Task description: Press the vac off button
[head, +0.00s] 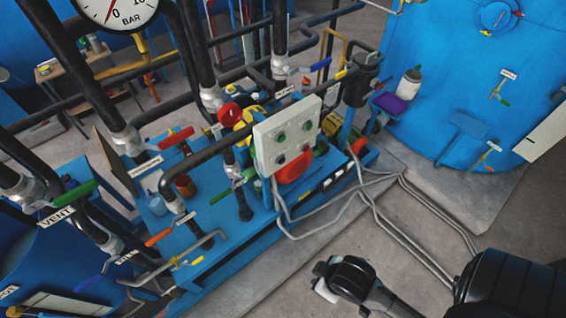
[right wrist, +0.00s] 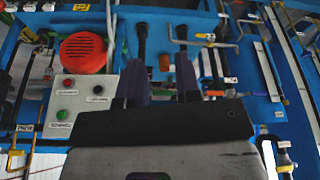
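The white control panel (head: 270,131) stands on the blue skid in the middle of the head view. Its face carries green, red and dark buttons; their labels are too small to read, so I cannot tell which is vac off. In the right wrist view the panel (right wrist: 80,125) is at the left, with a red button (right wrist: 68,83), a black button (right wrist: 98,88) and a green button (right wrist: 62,114). My right gripper (right wrist: 162,75) has its fingers apart with nothing between them. It is apart from the panel, at the lower right in the head view. My left gripper is not in view.
Black pipes with coloured valve handles crowd the left. A large red round part (head: 294,166) sits behind the panel. A blue vessel (head: 455,80) stands at the right. Grey conduits (head: 385,215) run over the floor. The floor between skid and vessel is otherwise open.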

